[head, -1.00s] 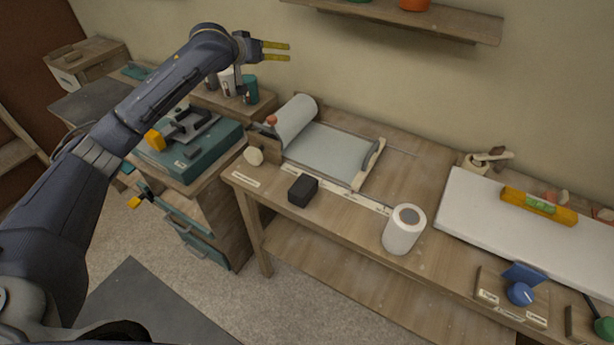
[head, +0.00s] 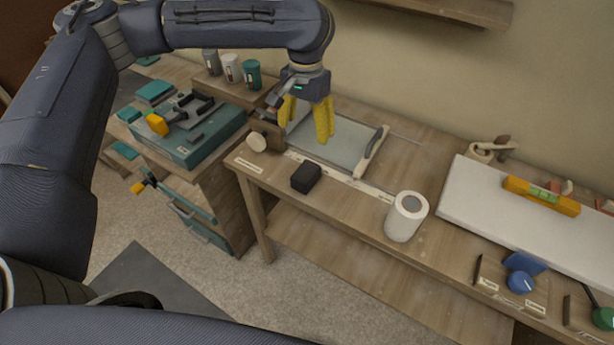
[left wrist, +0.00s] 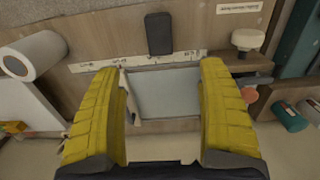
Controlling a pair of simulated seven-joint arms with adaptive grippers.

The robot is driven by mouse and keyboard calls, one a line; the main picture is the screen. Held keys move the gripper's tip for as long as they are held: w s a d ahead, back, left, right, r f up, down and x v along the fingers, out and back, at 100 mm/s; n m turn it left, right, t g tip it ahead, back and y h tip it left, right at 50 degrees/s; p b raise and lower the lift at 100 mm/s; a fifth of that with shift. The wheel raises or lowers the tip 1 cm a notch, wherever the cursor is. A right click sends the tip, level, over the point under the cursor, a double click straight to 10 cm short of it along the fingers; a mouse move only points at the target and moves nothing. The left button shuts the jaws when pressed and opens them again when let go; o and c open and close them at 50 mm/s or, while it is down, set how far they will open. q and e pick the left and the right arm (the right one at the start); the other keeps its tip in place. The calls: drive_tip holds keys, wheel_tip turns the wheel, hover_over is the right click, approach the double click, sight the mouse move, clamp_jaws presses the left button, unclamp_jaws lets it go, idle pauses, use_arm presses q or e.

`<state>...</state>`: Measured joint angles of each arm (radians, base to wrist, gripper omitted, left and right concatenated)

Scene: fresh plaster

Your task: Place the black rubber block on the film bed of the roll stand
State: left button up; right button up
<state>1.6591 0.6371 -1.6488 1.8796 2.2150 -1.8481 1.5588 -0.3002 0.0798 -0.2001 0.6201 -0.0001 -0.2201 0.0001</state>
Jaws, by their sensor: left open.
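The black rubber block (head: 306,177) lies on the wooden bench in front of the roll stand; it also shows at the top of the left wrist view (left wrist: 158,34). The roll stand's pale film bed (head: 345,145) lies flat behind the block, and the left wrist view shows it between my fingers (left wrist: 165,93). The film roll is mostly hidden behind my gripper. My left gripper (head: 308,122) has yellow fingers, points down above the film bed, and is open and empty. My right gripper is not in view.
A white roll (head: 405,217) stands upright on the bench to the right of the block. A teal case with a tool (head: 190,140) sits at the left. A white board with a yellow level (head: 540,196) lies at the right. Several cups (head: 231,68) stand behind.

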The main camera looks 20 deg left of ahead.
sight(306, 171)
use_arm(q)
drive_tip(key=shift+s+f, duration=0.1)
drive_tip(key=shift+f, duration=8.3)
drive_tip(key=c, duration=1.6)
drive_tip(key=shift+o, duration=0.2)
